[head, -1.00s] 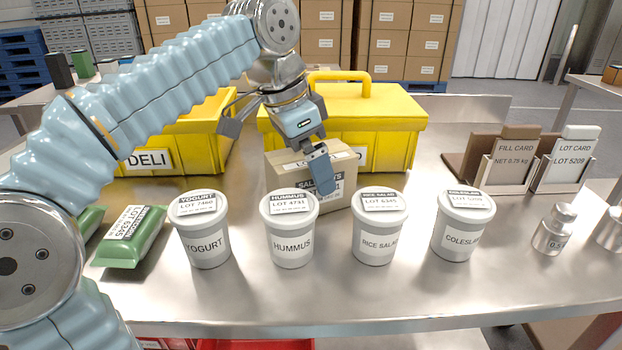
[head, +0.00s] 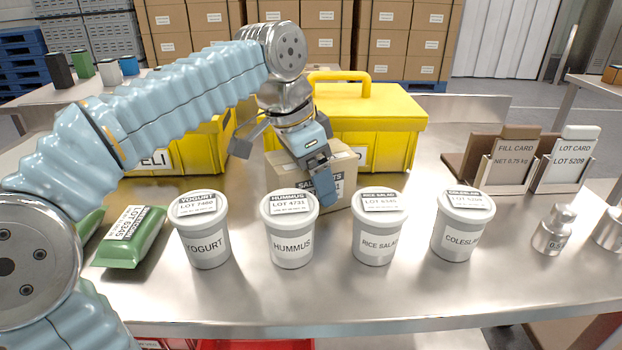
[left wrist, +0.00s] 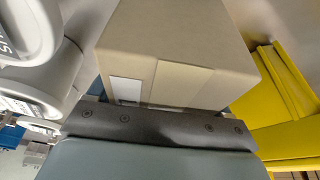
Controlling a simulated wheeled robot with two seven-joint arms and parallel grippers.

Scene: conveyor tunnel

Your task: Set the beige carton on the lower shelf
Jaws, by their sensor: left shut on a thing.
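The beige carton (head: 342,172) stands on the steel counter, behind the hummus and rice salad tubs and in front of a yellow toolbox-like case. Its front label is partly covered. In the left wrist view the carton (left wrist: 185,55) fills the space just beyond the dark finger pad. Whether its base touches the counter is hidden by the tubs. My right gripper is out of view. No lower shelf shows clearly.
White tubs of yogurt (head: 204,240), hummus (head: 291,245), rice salad (head: 377,240) and coleslaw (head: 461,235) line the front. Yellow cases (head: 385,115) stand behind. Green packs (head: 130,240) lie left. Card holders (head: 510,165) and metal weights (head: 553,235) stand right. A red container (head: 255,345) shows below.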

